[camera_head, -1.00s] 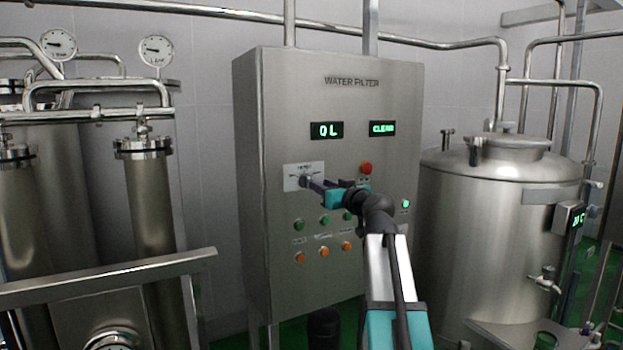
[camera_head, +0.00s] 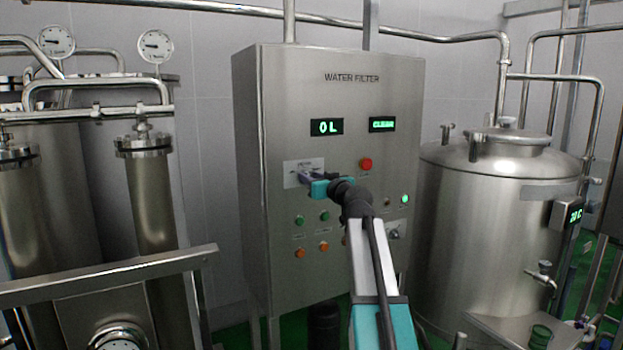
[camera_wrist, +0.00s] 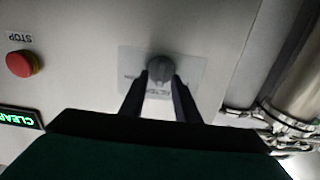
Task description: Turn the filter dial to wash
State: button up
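The filter dial (camera_wrist: 160,68) is a grey round knob on a pale label plate (camera_head: 291,175) on the front of the steel water filter cabinet (camera_head: 360,105). My gripper (camera_head: 309,179) is at the dial in the head view and hides most of it. In the wrist view, which sees the panel upside down, my gripper's two dark fingers (camera_wrist: 161,80) stand apart, with their tips at both sides of the dial. I cannot tell whether they press on it. The dial's pointer and most plate lettering are unreadable.
A red stop button (camera_head: 366,164) sits right of the dial, with green and orange buttons (camera_head: 311,235) below. Displays read 0 L (camera_head: 327,127) and CLEAR (camera_head: 382,125). A steel tank (camera_head: 480,230) stands right; filter columns (camera_head: 150,200) and a rail stand left.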

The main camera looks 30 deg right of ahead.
grip_shut()
jog(key=shift+f+m+b, duration=0.1)
jog(key=shift+m+b, duration=0.3)
jog(key=m+b, duration=0.1)
jog(key=m, duration=0.2)
jog(key=m+b, duration=0.1)
jog(key=m, duration=0.3)
jog(key=d+m+b, duration=0.1)
jog(key=m, duration=0.3)
jog(key=shift+f, duration=0.15)
dwell(0.4)
grip_release()
